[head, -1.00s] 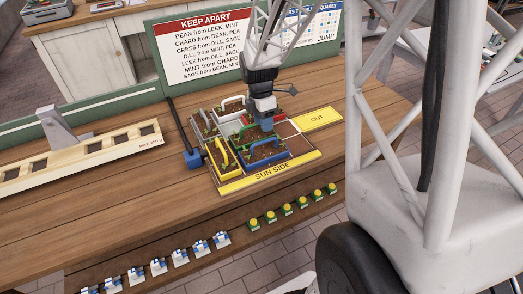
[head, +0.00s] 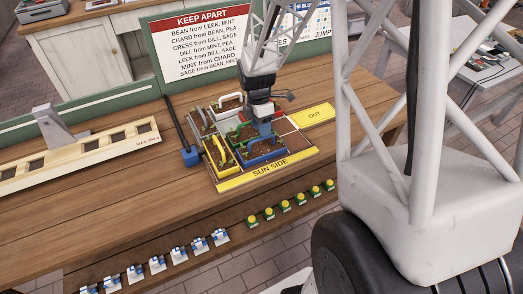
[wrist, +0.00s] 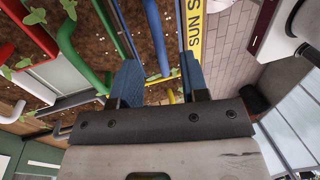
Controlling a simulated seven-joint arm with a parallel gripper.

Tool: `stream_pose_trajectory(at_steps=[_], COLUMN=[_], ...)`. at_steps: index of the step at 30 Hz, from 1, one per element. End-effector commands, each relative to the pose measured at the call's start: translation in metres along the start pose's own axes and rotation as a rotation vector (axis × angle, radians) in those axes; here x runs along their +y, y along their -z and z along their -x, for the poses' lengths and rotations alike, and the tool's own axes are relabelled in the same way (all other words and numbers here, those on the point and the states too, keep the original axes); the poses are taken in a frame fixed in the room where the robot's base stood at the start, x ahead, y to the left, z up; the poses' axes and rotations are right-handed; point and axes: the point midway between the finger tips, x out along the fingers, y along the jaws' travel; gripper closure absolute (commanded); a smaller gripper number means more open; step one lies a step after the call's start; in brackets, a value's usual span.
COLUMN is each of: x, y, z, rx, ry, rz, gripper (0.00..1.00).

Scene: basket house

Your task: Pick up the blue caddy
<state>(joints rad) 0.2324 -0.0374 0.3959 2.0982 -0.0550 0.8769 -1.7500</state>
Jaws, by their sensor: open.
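The blue caddy (head: 268,158) is a soil-filled box at the front right of the planting board, beside the yellow strip marked SUN SIDE. In the wrist view its blue handle bar (wrist: 155,35) runs between my two fingers, with brown soil beside it. My gripper (head: 265,133) points down over the caddy's back part. In the wrist view my gripper (wrist: 160,78) is open, with one blue finger on each side of the bar. I cannot tell whether the fingers touch the bar. In the head view my gripper hides part of the caddy.
A yellow caddy (head: 220,160) stands close on the left. A green caddy (head: 240,133) is just behind, with red (wrist: 30,30) and white (head: 230,102) handles near it. The yellow OUT area (head: 314,115) at the right is empty. A blue-ended black tool (head: 190,156) lies left of the board.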

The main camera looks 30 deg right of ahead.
Motion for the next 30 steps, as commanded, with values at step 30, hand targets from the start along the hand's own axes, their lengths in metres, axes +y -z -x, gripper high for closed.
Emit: stream_pose_trajectory(at_steps=[30], x=[0.0], y=[0.002], z=[-0.048], rx=[0.0], ry=[0.001], rz=[0.0], gripper=[0.59])
